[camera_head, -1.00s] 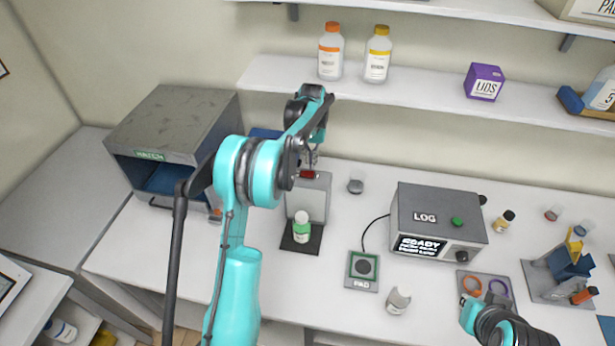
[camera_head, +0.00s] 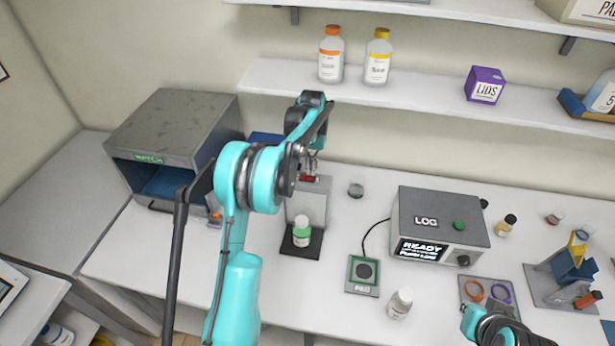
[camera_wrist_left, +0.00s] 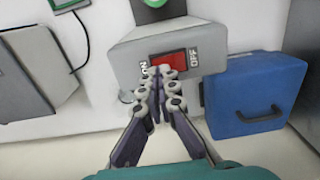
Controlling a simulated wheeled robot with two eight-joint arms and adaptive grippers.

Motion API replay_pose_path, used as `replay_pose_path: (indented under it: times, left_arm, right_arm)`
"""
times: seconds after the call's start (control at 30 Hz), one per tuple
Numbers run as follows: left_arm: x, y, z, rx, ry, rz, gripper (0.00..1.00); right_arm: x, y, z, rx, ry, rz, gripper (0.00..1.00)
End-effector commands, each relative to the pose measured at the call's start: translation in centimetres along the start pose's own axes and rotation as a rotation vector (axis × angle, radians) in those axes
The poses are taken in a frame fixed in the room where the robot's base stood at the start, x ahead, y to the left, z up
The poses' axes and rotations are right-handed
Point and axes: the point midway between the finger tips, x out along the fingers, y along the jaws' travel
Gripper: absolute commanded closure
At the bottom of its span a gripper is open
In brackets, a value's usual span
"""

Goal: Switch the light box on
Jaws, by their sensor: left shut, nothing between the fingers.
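The light box (camera_head: 307,208) is a grey upright box on a dark base, with a red rocker switch (camera_head: 309,179) on top. In the left wrist view the red switch (camera_wrist_left: 182,62) sits between the labels ON on the left and OFF on the right. My left gripper (camera_head: 310,167) is over the switch. In the wrist view its fingers (camera_wrist_left: 164,78) are shut and empty, with the tips over the ON side of the switch; I cannot tell whether they touch it. A green-capped vial (camera_head: 301,232) stands in front of the box. My right arm shows at bottom right, its fingers unseen.
A blue case (camera_wrist_left: 255,95) stands close behind the light box. A pad (camera_head: 362,275) is wired to the LOG box (camera_head: 437,225) at right, whose screen reads READY. The grey HATCH box (camera_head: 175,125) is at left. A shelf with bottles (camera_head: 331,60) runs above.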

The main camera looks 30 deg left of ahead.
Motion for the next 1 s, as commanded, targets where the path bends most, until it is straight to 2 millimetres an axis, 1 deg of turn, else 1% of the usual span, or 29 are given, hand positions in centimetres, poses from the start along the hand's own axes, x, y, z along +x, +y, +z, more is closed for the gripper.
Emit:
replay_pose_path:
  times: [0.53,1.0]
  left_arm:
    - [0.04,0.00,0.00,0.000,0.000,0.000,1.00]
    - [0.72,0.00,0.00,0.000,0.000,0.000,1.00]
  right_arm:
    - [0.03,0.00,0.02,0.000,0.000,0.000,1.00]
    - [0.45,0.00,0.32,0.000,0.000,0.000,1.00]
